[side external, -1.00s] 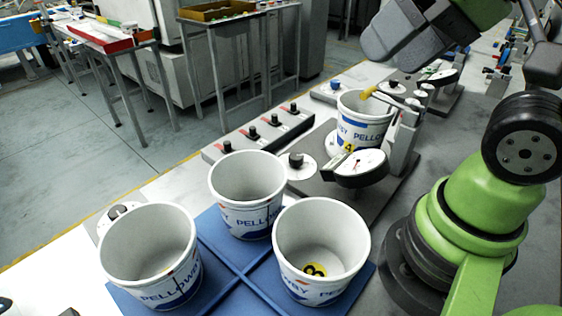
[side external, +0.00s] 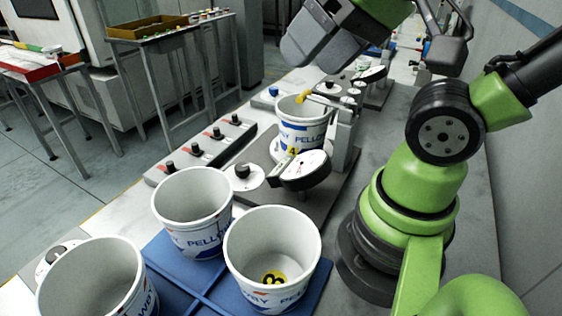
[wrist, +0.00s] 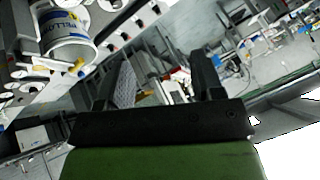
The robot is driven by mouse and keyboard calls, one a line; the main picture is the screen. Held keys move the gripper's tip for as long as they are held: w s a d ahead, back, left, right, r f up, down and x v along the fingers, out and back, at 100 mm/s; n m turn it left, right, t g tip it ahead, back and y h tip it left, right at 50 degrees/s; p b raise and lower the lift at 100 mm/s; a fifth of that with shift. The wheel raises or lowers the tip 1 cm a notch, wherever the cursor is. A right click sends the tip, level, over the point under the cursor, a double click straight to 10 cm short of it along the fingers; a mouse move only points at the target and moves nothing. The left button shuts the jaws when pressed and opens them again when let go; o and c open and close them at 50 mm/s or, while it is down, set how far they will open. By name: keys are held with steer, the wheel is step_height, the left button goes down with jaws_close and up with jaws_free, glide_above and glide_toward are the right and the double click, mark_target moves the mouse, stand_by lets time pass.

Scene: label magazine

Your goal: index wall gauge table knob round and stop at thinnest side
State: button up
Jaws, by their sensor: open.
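A white tub with blue and orange print and a yellow "4" mark (side external: 303,128) stands upright on the gauge table. A round dial gauge (side external: 304,168) is in front of it. A yellow-tipped arm from a grey post (side external: 345,128) reaches over the tub's rim. A black knob (side external: 242,170) on a white disc is left of the gauge; I cannot read its marks. My gripper (side external: 322,40) is above and behind the tub, clear of the knob. In the wrist view its two fingers (wrist: 164,68) are apart and empty; the tub (wrist: 66,42) shows upper left.
Three similar tubs (side external: 272,246) stand on a blue divided tray (side external: 172,258) at the front. A grey strip with several black knobs (side external: 160,176) runs along the left. Another gauge unit (side external: 371,73) is behind. Side tables are across the floor.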

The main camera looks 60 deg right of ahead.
steer(key=n+g+h, duration=0.2)
steer(key=n+g, duration=0.5)
steer(key=n, duration=0.4)
glide_above(242, 166)
step_height(242, 166, down, 18)
step_height(242, 166, down, 10)
steer(key=shift+f, duration=0.1)
steer(key=c, duration=0.9)
